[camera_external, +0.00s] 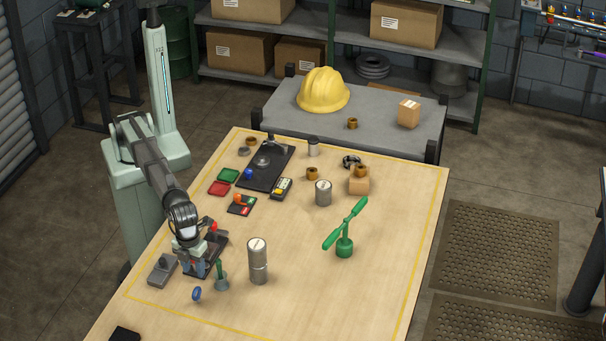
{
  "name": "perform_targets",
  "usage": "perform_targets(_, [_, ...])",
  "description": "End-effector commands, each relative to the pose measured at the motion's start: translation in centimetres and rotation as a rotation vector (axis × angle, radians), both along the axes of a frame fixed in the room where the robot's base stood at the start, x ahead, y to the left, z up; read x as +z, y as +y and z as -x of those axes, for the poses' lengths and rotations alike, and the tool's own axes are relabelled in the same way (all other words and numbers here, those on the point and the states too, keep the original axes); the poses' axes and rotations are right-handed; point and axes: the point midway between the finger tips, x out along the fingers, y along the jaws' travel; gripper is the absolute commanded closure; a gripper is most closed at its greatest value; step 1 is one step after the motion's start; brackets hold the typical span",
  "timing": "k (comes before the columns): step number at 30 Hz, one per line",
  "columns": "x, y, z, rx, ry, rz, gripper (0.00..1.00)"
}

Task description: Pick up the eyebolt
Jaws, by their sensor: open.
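I cannot pick out the eyebolt with certainty at this size. A small blue piece (197,294) with a rounded top stands on the table just in front of my gripper and may be it. My gripper (190,267) points down, open, low over the near left of the table. It is beside a dark plate (211,262) with a red part (212,226) at its far end. My gripper and wrist hide part of this plate and whatever lies between the fingers. The blue piece is apart from the fingers.
Close by stand a grey block (162,271), a green-stemmed piece on a grey base (221,283) and a tall metal cylinder (258,262). A green propeller-like part (344,244) stands further right. The table's right front is clear.

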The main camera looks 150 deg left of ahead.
Motion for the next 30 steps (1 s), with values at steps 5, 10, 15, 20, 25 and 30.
perform_targets(5, [-2.7,0.0,0.1,0.0,0.001,0.0,0.58])
perform_targets(10, [-5.7,0.0,0.1,0.0,0.001,0.0,0.58])
perform_targets(15, [-7.3,0.0,0.0,0.0,0.0,0.0,0.58])
perform_targets(20, [-8.0,-0.2,-0.1,0.0,0.0,0.0,0.58])
perform_targets(25, [-9.7,-0.6,-0.3,0.0,0.001,0.0,0.58])
perform_targets(30, [-11.9,-0.7,-0.4,0.001,0.001,0.0,0.58])
